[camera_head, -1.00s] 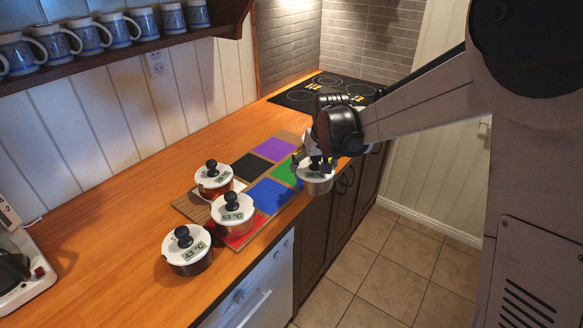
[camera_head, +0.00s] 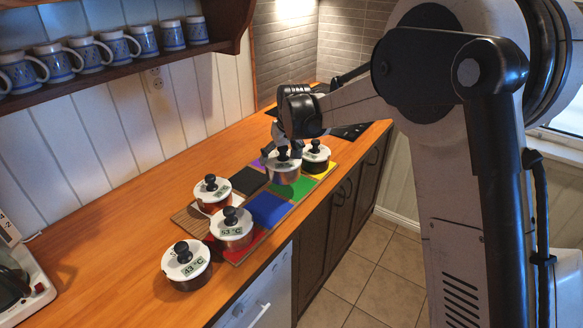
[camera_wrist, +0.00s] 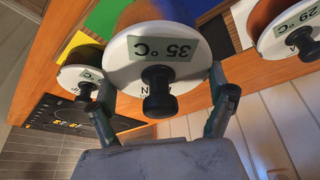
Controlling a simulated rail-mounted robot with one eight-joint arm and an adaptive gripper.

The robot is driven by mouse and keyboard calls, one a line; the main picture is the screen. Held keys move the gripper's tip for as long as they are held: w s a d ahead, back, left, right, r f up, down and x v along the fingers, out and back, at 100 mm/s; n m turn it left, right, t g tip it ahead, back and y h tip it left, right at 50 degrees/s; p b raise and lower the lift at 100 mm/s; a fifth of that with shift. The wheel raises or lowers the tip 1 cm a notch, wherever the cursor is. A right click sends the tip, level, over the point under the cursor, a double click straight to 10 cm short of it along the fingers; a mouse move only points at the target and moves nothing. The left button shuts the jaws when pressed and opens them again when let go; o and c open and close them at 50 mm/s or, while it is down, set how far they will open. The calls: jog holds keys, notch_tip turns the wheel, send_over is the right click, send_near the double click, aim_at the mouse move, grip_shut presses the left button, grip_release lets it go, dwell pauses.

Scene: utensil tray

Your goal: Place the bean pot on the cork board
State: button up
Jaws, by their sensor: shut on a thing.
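My gripper (camera_head: 284,153) is shut on a pot (camera_head: 284,177) with a white lid, black knob and metal side, held upright over the green and black squares. The wrist view shows its label, 35 °C (camera_wrist: 162,48), and both fingers beside the lid. Only the end of its name, "N", shows, so I cannot tell whether it is the bean pot. The patchwork of coloured boards (camera_head: 300,189) lies on the counter. A brown striped board (camera_head: 187,219) is at its left corner. I cannot tell for certain which board is the cork one.
A pot (camera_head: 316,158) stands just right of the held one, by a yellow square. Pots stand at the patchwork's left (camera_head: 212,195) and front left (camera_head: 231,230). A 43 °C pot (camera_head: 186,267) stands on the bare counter (camera_head: 110,235). A mug shelf (camera_head: 110,68) hangs behind.

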jog(key=w+d+f, duration=0.2)
jog(key=w, duration=0.1)
jog(key=shift+w+d+f, duration=0.15)
jog(key=shift+d+f, duration=0.1)
jog(key=shift+d, duration=0.15)
jog(key=shift+f+p, duration=0.5)
jog(key=shift+f, duration=1.55)
jog(key=shift+f, duration=0.1)
jog(key=o, duration=1.4)
jog(key=b+v, duration=0.1)
jog(key=v, duration=1.1)
jog(key=shift+d, duration=0.15)
